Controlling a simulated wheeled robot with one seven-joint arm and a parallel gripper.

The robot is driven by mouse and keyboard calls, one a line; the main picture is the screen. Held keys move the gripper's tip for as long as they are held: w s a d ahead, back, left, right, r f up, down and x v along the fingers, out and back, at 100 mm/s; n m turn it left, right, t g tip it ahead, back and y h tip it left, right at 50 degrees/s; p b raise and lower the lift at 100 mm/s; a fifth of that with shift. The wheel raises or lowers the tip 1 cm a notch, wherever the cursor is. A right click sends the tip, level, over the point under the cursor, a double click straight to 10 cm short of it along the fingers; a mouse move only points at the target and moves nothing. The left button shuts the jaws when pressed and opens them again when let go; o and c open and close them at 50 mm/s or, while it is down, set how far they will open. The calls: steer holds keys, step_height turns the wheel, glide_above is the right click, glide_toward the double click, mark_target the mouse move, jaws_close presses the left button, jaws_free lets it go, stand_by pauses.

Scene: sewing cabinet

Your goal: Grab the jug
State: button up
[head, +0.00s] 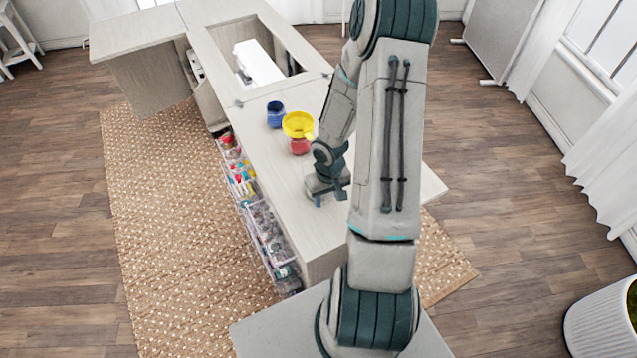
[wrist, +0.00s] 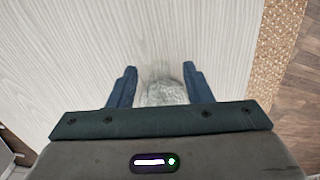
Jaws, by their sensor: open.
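In the wrist view a clear, glassy vessel (wrist: 166,92), possibly the jug, shows between the two blue fingers of my gripper (wrist: 159,72). Its lower part is hidden by the gripper body, and I cannot tell whether the fingers touch it. In the head view my gripper (head: 327,196) is open and low over the pale cabinet top (head: 278,180); the clear vessel cannot be made out there.
A white sewing machine (head: 258,62) sits in the cabinet's opening. Clear bins of sewing supplies (head: 262,225) hang along the cabinet's left side. A woven rug (head: 165,200) lies on the wooden floor. A white planter (head: 600,322) stands at the lower right.

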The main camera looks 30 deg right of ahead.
steer(key=shift+f, duration=0.4)
jaws_close()
steer(key=shift+r, duration=0.1)
